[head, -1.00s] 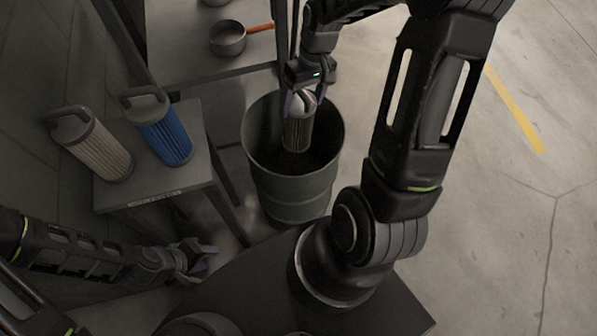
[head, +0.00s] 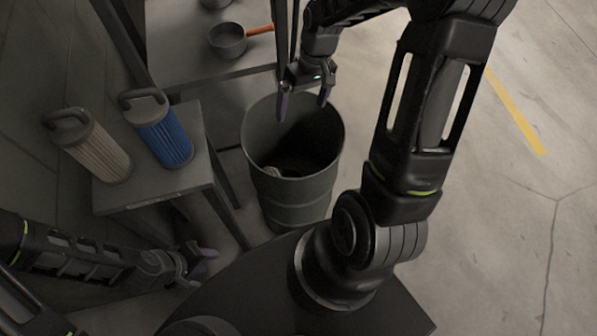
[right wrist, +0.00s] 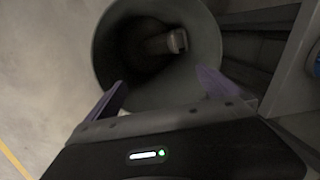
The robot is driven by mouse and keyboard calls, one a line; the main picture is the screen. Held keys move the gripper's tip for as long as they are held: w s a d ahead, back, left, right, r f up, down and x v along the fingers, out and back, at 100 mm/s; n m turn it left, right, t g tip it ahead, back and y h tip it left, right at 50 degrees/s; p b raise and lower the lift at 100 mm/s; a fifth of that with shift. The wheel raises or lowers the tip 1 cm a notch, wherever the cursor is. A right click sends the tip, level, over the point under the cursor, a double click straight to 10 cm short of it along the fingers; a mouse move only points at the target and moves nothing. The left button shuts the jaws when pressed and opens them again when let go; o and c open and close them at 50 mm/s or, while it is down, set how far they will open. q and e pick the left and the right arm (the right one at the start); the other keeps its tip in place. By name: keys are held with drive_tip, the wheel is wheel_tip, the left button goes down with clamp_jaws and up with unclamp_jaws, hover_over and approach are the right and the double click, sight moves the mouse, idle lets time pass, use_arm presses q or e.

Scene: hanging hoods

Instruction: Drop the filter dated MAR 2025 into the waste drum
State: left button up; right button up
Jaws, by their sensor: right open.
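The waste drum (head: 292,200) is a dark grey open-topped bin in the middle of the head view. A filter (head: 289,170) lies inside it, low down and mostly in shadow; it also shows dimly in the right wrist view (right wrist: 176,41). No date is readable on it. My right gripper (head: 303,108) is open and empty above the drum mouth. In the right wrist view its two purple fingers (right wrist: 163,92) are spread over the drum rim (right wrist: 205,95). My left gripper (head: 210,264) is low at the left, away from the drum, its fingers seeming parted.
A cream filter (head: 98,152) and a blue filter (head: 164,137) stand on a grey side table (head: 160,187) left of the drum. A pan with an orange handle (head: 229,41) sits on a bench behind. The floor at the right is clear.

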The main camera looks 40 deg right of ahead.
wheel_tip(320, 180, up, 7)
drive_tip(key=d, duration=0.1)
drive_tip(key=shift+d+r, duration=0.2)
idle(0.9)
